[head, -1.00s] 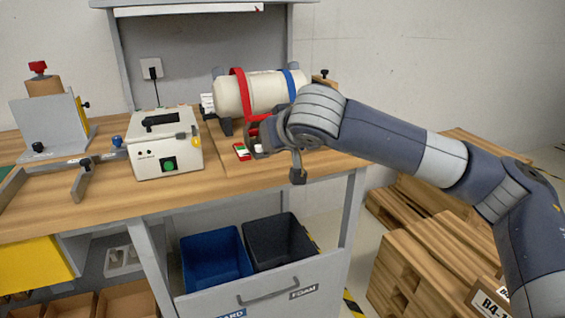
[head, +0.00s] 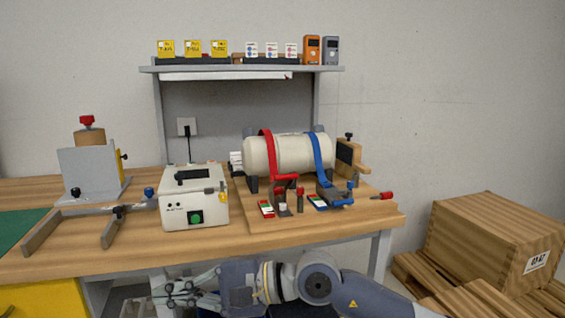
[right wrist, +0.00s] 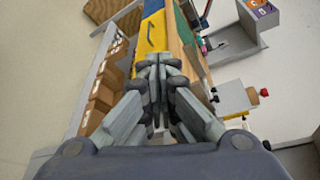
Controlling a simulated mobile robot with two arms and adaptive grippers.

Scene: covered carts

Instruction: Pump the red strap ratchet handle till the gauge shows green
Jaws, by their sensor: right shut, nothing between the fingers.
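A cream cylinder (head: 290,153) lies on its side on the workbench, with a red strap (head: 268,146) and a blue strap (head: 316,150) over it. The red strap's ratchet, with its red handle (head: 287,177), is at the cylinder's front. A small red-framed gauge (head: 266,208) lies before it; its reading is too small to tell. My right gripper (head: 165,288) is low in front of the bench, well away from the ratchet. It is shut and empty; its fingers meet in the right wrist view (right wrist: 158,62). My left gripper is out of view.
A white box with a green button (head: 195,218) stands left of the cylinder. A blue-framed gauge (head: 317,202) and a red-handled tool (head: 382,196) lie to the right. Wooden crates (head: 490,240) stand right of the bench. The bench's front edge lies above my right arm.

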